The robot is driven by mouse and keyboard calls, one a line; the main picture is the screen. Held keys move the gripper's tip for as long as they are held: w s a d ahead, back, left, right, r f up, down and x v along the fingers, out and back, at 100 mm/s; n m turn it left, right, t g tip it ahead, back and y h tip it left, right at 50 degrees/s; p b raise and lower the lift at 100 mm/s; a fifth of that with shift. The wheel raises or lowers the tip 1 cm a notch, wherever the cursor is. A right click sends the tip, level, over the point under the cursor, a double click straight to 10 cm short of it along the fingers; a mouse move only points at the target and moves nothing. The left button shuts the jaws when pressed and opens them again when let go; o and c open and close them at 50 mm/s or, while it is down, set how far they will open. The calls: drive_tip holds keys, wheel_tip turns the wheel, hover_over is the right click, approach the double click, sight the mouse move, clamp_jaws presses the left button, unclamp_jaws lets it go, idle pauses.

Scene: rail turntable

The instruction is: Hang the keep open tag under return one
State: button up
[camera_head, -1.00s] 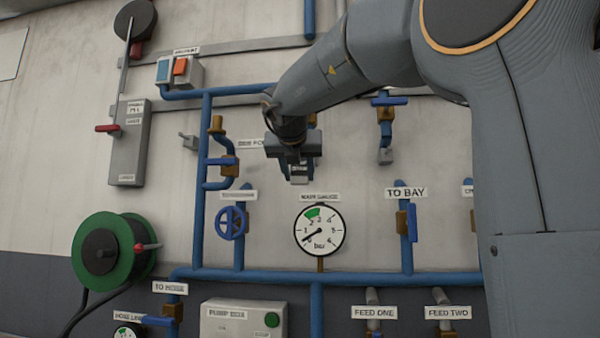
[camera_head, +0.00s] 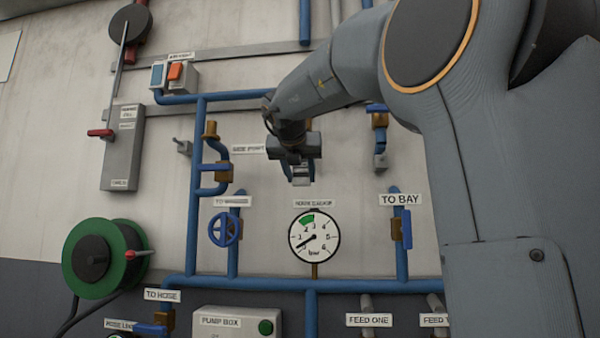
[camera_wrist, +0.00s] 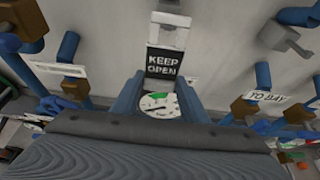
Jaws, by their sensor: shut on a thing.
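My gripper (camera_head: 298,172) hangs in front of the wall just above the main gauge. In the wrist view my gripper (camera_wrist: 158,88) is shut on the keep open tag (camera_wrist: 165,65), a black plate with white letters and a pale upper part. In the head view the tag (camera_head: 300,178) is small and pale at the fingertips, and its writing cannot be read. The tag appears clear of the wall fittings. I can make out no label reading return one in either view.
The main gauge (camera_head: 314,236) is below my gripper. The to bay valve (camera_head: 402,228) is to the right, the blue handwheel (camera_head: 225,229) to the left. A feed one label (camera_head: 369,320) is lower right. A green hose reel (camera_head: 104,258) is far left. My arm hides the right side.

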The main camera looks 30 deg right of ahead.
drive_tip(key=shift+w+d+f+p, duration=0.1)
drive_tip(key=shift+w+d+p, duration=0.1)
drive_tip(key=shift+w+d, duration=0.4)
drive_tip(key=shift+w+d+p, duration=0.15)
drive_tip(key=shift+w+d, duration=0.2)
drive_tip(key=shift+w, duration=0.45)
drive_tip(key=shift+w+d+f+p, duration=0.1)
drive_tip(key=shift+w+d+p, duration=0.1)
drive_tip(key=shift+w+d, duration=0.4)
drive_tip(key=shift+p+x, duration=0.6)
drive_tip(key=shift+x, duration=0.25)
drive_tip(key=shift+w+a, duration=0.1)
drive_tip(key=shift+a, duration=0.05)
drive_tip(key=o, duration=1.1)
